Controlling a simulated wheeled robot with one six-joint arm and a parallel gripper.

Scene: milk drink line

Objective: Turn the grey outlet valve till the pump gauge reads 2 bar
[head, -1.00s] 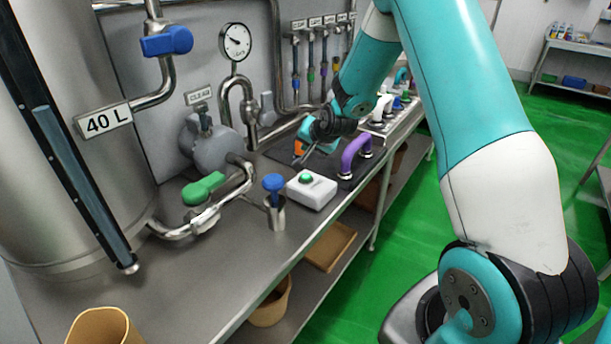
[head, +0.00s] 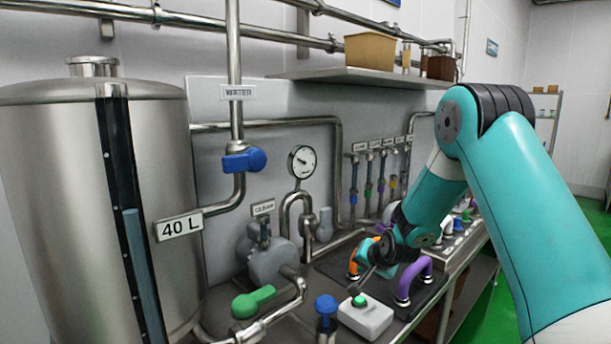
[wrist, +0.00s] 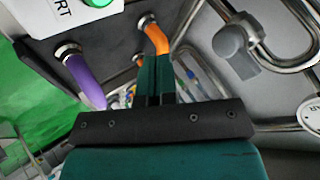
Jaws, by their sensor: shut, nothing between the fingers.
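The grey outlet valve (head: 324,224) stands on the pipe beside the pump, below and right of the gauge. In the wrist view the grey valve (wrist: 236,46) is at upper right, apart from my fingers. The round white pump gauge (head: 302,162) faces me; its dark needle is too small to read surely. Only the gauge's edge (wrist: 312,114) shows in the wrist view. My gripper (head: 362,284) is shut and empty, low over the bench near the white start box; its fingers (wrist: 155,62) point towards the orange handle in the wrist view.
The grey pump (head: 270,262), green-handled valve (head: 253,302) and blue-handled valve (head: 245,160) are left of the gripper. The white box (head: 366,318) with a green button, the purple handle (head: 415,280) and the orange handle (head: 353,262) are close to it.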

